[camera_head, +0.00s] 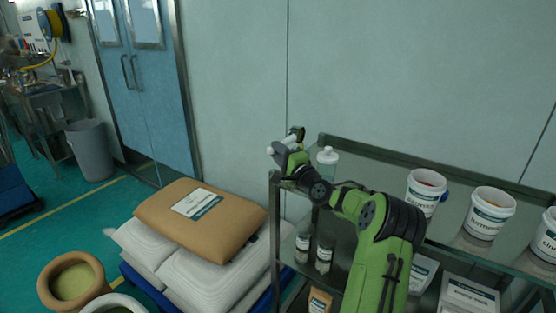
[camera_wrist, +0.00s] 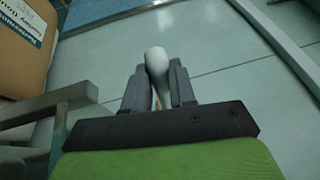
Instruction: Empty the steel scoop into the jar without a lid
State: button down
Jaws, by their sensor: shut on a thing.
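My gripper (camera_head: 281,149) is raised over the left end of the shelf rack. In the wrist view, its two fingers (camera_wrist: 157,88) are shut on a pale, smooth, rounded piece (camera_wrist: 155,58), which looks like part of the steel scoop. The scoop's bowl and any contents cannot be made out. A clear jar with a white top (camera_head: 328,157) stands on the top shelf just right of my gripper, partly behind my arm. Two small labelled jars (camera_head: 303,246) stand on the shelf below. I cannot make out a jar without a lid.
White spice tubs, among them a turmeric tub (camera_head: 488,214), stand on the right of the top shelf (camera_head: 372,165). A brown sack (camera_head: 225,222) lies on white sacks (camera_head: 200,277) left of the rack. The rack's frame is close below my gripper. The wall is behind.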

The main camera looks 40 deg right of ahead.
jog(key=shift+s+d+f+m+t+h+b, duration=0.15)
jog(key=shift+m+t+b, duration=0.4)
jog(key=shift+b, duration=0.95)
jog(key=shift+s+a+f+m+t+h+b, duration=0.2)
jog(key=shift+t+b, duration=0.65)
jog(key=shift+b, duration=0.6)
jog(key=shift+r+h, duration=0.25)
jog(key=shift+r, duration=0.15)
